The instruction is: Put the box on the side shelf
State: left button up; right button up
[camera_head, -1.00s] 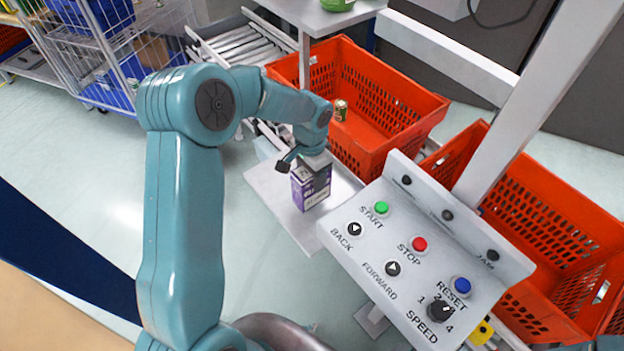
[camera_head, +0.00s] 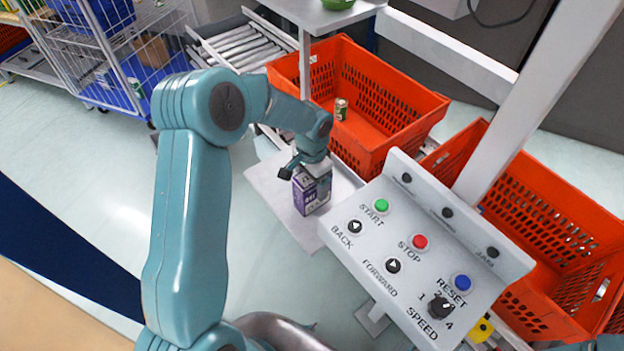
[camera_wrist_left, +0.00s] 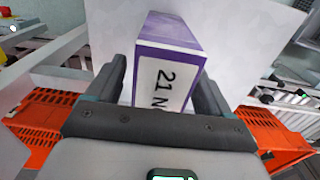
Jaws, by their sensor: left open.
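The purple and white box (camera_head: 311,192) stands upright on the flat pale side shelf (camera_head: 268,187), beside the nearer orange tote. My left gripper (camera_head: 305,170) is at the top of the box, with its fingers open. In the left wrist view the box (camera_wrist_left: 168,62) shows its white label between the two spread fingers of the gripper (camera_wrist_left: 160,95). I cannot tell whether a finger touches the box. My right gripper is not in view.
An orange tote (camera_head: 345,155) holding a small green can (camera_head: 341,109) stands behind the shelf. A control panel (camera_head: 425,250) with buttons is close on the right, and another orange tote (camera_head: 545,200) lies beyond it. A roller conveyor (camera_head: 240,48) and wire cart (camera_head: 125,60) are at the back left.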

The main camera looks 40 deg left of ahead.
pick_arm(q)
jog(key=r, duration=1.1)
jog(key=shift+w+r+b, duration=0.2)
jog(key=shift+r+b, duration=0.1)
jog(key=shift+r, duration=0.1)
jog(key=shift+s+r, duration=0.15)
jog(key=shift+r, duration=0.15)
jog(key=shift+f, duration=0.1)
